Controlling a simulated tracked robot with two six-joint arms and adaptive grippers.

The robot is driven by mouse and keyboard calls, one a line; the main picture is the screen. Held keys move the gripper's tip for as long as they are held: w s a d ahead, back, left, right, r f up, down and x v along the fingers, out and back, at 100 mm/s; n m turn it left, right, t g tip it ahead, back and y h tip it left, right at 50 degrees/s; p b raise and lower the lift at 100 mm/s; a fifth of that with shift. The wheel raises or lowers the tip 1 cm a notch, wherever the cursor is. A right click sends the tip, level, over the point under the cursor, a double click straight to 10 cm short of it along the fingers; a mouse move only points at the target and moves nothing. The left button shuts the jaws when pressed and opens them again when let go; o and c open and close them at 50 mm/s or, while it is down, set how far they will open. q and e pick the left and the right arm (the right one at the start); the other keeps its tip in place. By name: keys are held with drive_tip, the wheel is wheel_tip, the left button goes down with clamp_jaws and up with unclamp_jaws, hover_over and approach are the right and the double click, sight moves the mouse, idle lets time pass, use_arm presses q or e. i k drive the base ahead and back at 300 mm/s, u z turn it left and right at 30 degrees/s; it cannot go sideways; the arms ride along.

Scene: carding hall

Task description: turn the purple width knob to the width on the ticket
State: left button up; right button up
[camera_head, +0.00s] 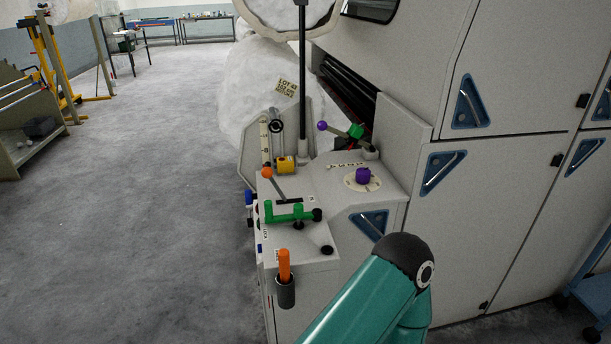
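The purple width knob (363,175) sits on a round pale dial on the sloped top of the grey control console (325,185). Its pointer setting is too small to read. A small tan ticket (287,87) hangs in front of the white fibre behind the console. Its top line seems to read "LOT 48"; the lines below are too small to read. A teal arm of mine with a black joint rises at the bottom, in front of and below the knob. Neither of my grippers shows.
Near the knob are a purple-balled lever (322,126), an orange-balled lever (267,173), a green handle (290,214) and a black post (303,75). An orange-handled tool (284,264) stands in a holder at the front. Large grey cabinets (500,190) flank the right.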

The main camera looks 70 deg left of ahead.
sight(363, 174)
drive_tip(key=u, duration=0.5)
drive_tip(key=i, duration=0.35)
drive_tip(key=u, duration=1.75)
drive_tip(key=k, duration=0.6)
drive_tip(key=u, duration=0.25)
drive_tip(key=i, duration=0.5)
drive_tip(key=z, duration=0.25)
drive_tip(key=k, duration=0.5)
drive_tip(key=u, duration=0.2)
drive_tip(key=i, duration=0.35)
drive_tip(key=u, duration=0.05)
